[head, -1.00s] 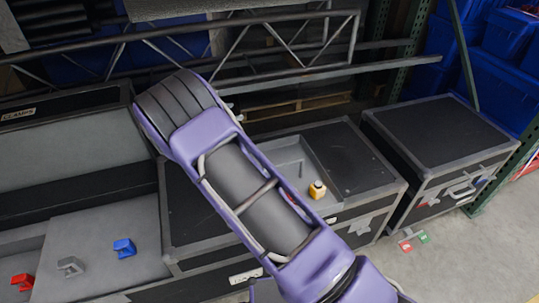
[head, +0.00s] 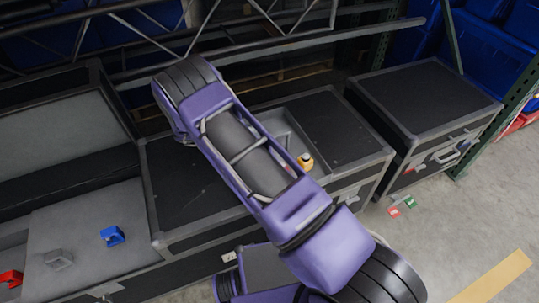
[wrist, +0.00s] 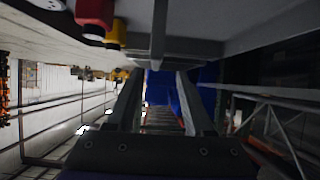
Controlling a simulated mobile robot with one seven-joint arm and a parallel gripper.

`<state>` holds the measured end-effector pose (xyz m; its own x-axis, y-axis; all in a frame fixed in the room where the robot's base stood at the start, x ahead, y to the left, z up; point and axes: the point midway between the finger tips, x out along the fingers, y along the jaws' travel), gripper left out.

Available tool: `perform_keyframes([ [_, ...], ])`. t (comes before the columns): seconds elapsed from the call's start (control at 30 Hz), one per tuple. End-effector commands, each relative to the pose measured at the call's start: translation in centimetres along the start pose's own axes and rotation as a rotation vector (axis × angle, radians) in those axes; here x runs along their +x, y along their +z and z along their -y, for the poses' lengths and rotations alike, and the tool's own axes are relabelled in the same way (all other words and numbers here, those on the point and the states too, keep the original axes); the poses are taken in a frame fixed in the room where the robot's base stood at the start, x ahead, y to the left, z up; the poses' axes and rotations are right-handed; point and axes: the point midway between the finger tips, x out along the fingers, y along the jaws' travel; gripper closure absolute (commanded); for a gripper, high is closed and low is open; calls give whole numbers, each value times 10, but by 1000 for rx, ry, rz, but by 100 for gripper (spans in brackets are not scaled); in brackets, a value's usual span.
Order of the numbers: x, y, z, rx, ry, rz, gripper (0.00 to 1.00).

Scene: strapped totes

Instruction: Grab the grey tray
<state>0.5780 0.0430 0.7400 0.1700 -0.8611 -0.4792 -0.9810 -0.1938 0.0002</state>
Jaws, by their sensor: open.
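A grey tray (head: 283,122) sits in the top of the middle black case in the head view. My arm crosses in front and hides much of it. A small yellow-orange bottle (head: 305,161) stands at its near right end. My gripper (wrist: 158,100) shows in the wrist view with its two fingers apart and nothing between them. I cannot make out the gripper in the head view. A grey edge crosses the top of the wrist view, with red and yellow objects beside it; I cannot tell whether it is the tray.
A black case (head: 425,95) stands at the right. The left case holds blue (head: 112,236), grey (head: 58,259) and red (head: 11,278) clamps. Metal rack beams run behind the cases. Small red and green pieces lie on the floor, which is open at the lower right.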

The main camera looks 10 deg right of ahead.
Motion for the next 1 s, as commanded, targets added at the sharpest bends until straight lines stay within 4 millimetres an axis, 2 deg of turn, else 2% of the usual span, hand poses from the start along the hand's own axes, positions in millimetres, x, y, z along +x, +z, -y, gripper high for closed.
perform_keyframes([
  [0.17,11,0,-1,-1,0,-1,47],
  [0.5,55,0,-7,0,-1,-1,47],
  [0.77,58,0,-6,0,-2,0,47],
  [0.87,58,0,-6,0,-2,0,62],
  [1.0,58,0,-6,0,-2,0,87],
])
